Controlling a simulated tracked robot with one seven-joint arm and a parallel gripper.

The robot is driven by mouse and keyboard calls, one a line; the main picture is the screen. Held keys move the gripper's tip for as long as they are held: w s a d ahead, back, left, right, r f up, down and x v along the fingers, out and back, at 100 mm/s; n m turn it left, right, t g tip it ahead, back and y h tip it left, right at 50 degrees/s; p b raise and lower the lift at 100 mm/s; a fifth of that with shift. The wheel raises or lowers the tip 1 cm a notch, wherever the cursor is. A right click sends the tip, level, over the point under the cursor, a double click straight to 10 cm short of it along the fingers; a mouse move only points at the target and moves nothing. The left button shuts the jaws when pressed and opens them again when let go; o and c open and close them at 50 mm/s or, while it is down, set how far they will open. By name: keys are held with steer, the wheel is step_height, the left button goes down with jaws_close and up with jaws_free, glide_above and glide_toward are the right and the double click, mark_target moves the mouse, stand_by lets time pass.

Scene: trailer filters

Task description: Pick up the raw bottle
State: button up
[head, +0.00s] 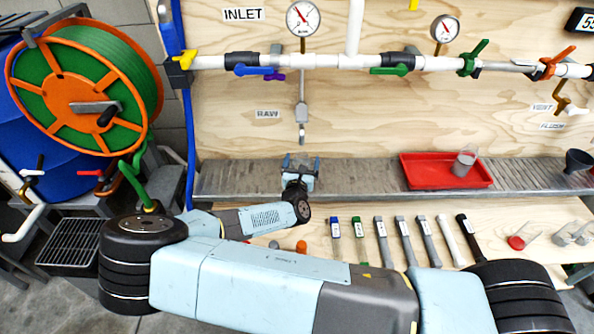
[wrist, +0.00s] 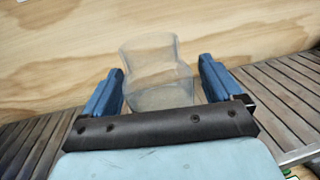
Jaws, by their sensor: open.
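A clear, see-through bottle (wrist: 157,82) stands in the wrist view between the two blue fingers of my gripper (wrist: 160,68). My gripper is open, with a finger on each side of the bottle and visible gaps to it. The lower part of the bottle is hidden behind the dark palm bar. In the head view my gripper (head: 301,162) is at the slatted metal shelf, below the RAW label (head: 268,114) and its grey tap (head: 302,132). I cannot make out the bottle clearly there.
A red tray (head: 420,175) with a clear beaker (head: 464,161) stands on the shelf to the right. Several capped tubes and tools lie on the bench in front, including a white one (head: 448,238). A green hose reel (head: 95,90) is at left. The plywood wall (head: 350,110) stands close behind.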

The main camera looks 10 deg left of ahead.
steer(key=c, duration=1.2)
steer(key=shift+c, duration=0.3)
steer(key=shift+r, duration=0.15)
